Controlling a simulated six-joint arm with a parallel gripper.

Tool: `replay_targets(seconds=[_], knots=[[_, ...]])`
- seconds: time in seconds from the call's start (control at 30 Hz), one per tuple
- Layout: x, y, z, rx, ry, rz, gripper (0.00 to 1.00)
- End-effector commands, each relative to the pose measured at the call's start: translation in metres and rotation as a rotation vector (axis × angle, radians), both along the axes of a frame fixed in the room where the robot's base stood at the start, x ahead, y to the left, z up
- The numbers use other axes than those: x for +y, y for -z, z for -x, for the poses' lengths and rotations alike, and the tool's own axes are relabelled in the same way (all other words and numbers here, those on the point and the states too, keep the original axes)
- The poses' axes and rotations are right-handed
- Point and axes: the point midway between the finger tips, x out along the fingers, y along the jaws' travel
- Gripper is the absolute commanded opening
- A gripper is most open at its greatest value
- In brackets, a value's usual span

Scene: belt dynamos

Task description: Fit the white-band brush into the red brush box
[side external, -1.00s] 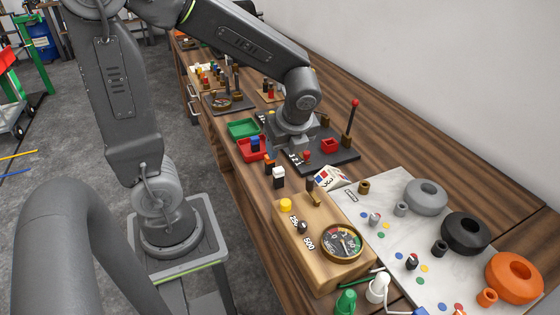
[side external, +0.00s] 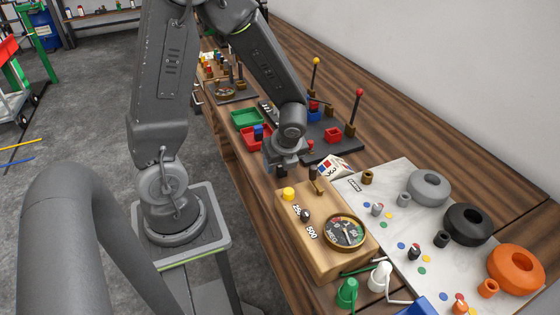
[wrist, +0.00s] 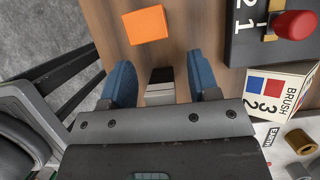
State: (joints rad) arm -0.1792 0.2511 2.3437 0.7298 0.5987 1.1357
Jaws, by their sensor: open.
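The white-band brush (wrist: 160,92), a small block with black and pale parts, stands on the wooden bench in the wrist view. My gripper (wrist: 162,78) is open, its blue fingers on either side of the brush with a gap to each; I cannot tell how high they are above the bench. In the side view my gripper (side external: 286,158) hides the brush. The red brush box (side external: 333,134) sits on the dark board (side external: 324,152) behind my gripper, beside a red-knobbed post (side external: 354,112).
An orange block (wrist: 145,25) lies close to the brush. A red tray (side external: 250,142) holding a blue-topped piece and a green tray (side external: 247,117) lie behind my gripper. A BRUSH card block (wrist: 278,91) and a wooden meter box (side external: 310,215) stand nearby.

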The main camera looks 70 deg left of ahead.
Motion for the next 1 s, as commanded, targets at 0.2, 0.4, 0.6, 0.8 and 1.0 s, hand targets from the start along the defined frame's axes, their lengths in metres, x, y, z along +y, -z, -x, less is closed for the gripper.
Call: replay_targets(seconds=[0.2, 0.4, 0.6, 0.8, 1.0], knots=[[0.0, -0.0003, -0.0001, 0.0, -0.001, 0.0, 0.47], [-0.0001, -0.0004, -0.0001, 0.0, -0.001, 0.0, 0.28], [-0.0001, -0.0005, -0.0001, 0.0, -0.001, 0.0, 0.08], [-0.0001, -0.0005, -0.0001, 0.0, -0.001, 0.0, 0.38], [0.0, -0.0005, -0.0001, 0.0, -0.001, 0.0, 0.38]])
